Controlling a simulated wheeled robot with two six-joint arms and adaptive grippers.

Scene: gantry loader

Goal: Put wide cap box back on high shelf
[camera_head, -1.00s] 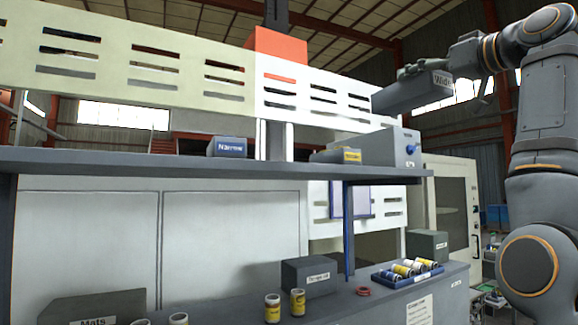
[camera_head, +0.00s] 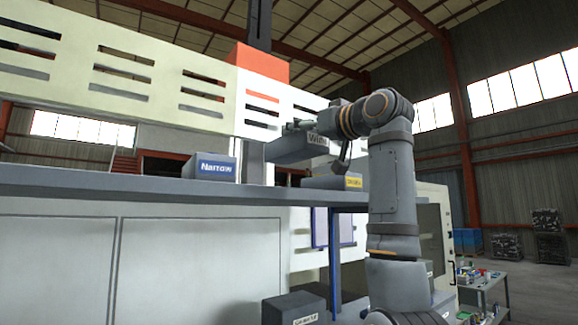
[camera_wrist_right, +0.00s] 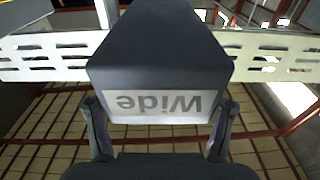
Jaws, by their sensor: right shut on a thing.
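The wide cap box (camera_head: 300,150) is a grey box with a "Wide" label. My right gripper (camera_head: 322,132) is shut on it and holds it above the right part of the high shelf (camera_head: 120,186). In the right wrist view the box (camera_wrist_right: 160,60) fills the middle, its label upside down, with the fingers of the right gripper (camera_wrist_right: 160,135) on either side. Whether the box touches anything below is hard to tell; it appears raised over the shelf. My left gripper is not in view.
A grey box labelled "Narrow" (camera_head: 210,167) stands on the shelf left of the held box. Another box with a yellow label (camera_head: 335,182) lies on the shelf below and right of it. The shelf between them looks clear. A dark box (camera_head: 295,308) sits on the counter below.

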